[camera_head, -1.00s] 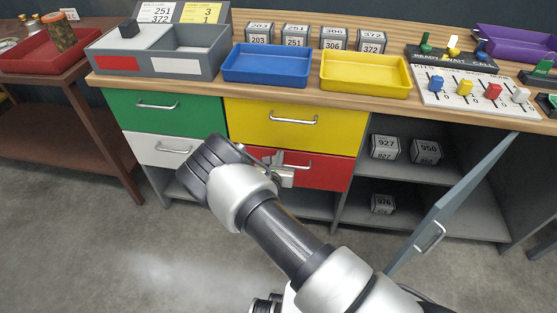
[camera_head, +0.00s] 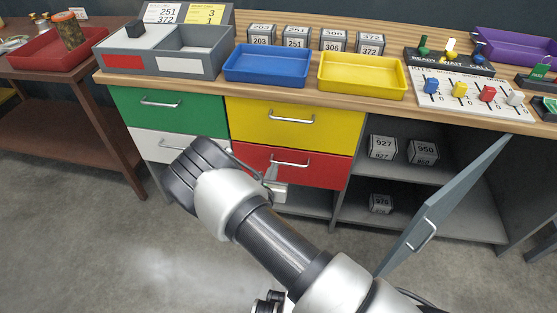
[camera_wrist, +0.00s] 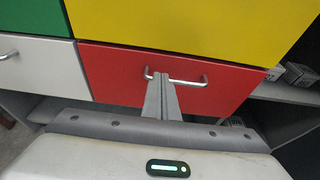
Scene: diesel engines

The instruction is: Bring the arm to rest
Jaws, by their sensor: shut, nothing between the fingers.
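My gripper (camera_head: 272,172) is in front of the workbench, near the handle of the red drawer (camera_head: 322,171) in the head view. In the wrist view my gripper (camera_wrist: 160,88) shows as two grey fingers pressed together, with nothing between them. The fingertips overlap the red drawer's metal handle (camera_wrist: 190,82) in that view; I cannot tell whether they touch it. The red drawer (camera_wrist: 120,75) looks closed, below the yellow drawer (camera_wrist: 180,20).
Green (camera_head: 165,106) and white (camera_head: 160,145) drawers are on the left. A grey cabinet door (camera_head: 450,200) stands open at the right, jutting toward my arm. Blue (camera_head: 266,78) and yellow (camera_head: 362,88) trays sit on the worktop. Open floor (camera_head: 90,250) lies at the left front.

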